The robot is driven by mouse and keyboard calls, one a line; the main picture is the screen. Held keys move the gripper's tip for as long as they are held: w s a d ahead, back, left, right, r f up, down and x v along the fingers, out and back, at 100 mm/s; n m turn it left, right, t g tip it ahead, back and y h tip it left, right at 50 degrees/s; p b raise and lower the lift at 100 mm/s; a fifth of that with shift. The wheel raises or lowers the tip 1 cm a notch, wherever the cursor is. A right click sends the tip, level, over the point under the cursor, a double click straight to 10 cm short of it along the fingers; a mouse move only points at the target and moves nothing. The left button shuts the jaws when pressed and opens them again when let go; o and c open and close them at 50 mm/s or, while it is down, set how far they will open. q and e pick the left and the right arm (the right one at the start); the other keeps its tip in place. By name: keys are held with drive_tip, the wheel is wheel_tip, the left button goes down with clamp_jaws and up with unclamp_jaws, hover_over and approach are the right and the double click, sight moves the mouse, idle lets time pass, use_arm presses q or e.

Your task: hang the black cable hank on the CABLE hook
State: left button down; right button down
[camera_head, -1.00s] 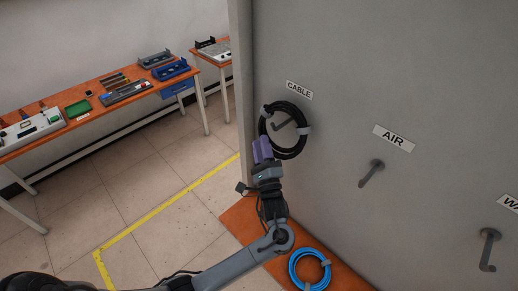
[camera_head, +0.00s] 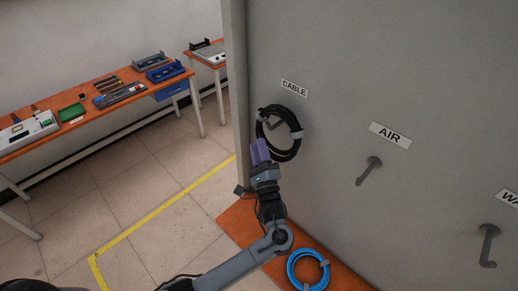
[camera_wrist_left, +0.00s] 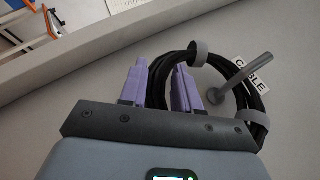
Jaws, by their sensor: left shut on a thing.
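The black cable hank (camera_head: 288,110) is a coiled ring with grey straps, up against the grey panel below the CABLE label (camera_head: 294,88). The CABLE hook (camera_head: 275,125) shows inside the ring's opening. In the left wrist view, the hook (camera_wrist_left: 241,80) rises from the panel inside the hank (camera_wrist_left: 172,68), and its outer end crosses in front of the ring. Whether the hank rests on the hook is unclear. My left gripper (camera_head: 260,150) has purple fingers shut on the hank's lower left side; they also show in the left wrist view (camera_wrist_left: 160,88). My right gripper is out of view.
The AIR hook (camera_head: 369,170) and another hook (camera_head: 488,245) stick out of the panel to the right. A blue hank (camera_head: 308,269) lies on the orange surface below. A workbench (camera_head: 60,138) with parts stands at the left.

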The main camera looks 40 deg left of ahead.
use_arm(q)
drive_tip(key=shift+f, duration=0.3)
drive_tip(key=c, duration=1.2)
unclamp_jaws()
drive_tip(key=o, duration=0.5)
drive_tip(key=shift+s, duration=0.2)
drive_tip(key=shift+w+r, duration=0.1)
drive_tip(key=shift+d, duration=0.1)
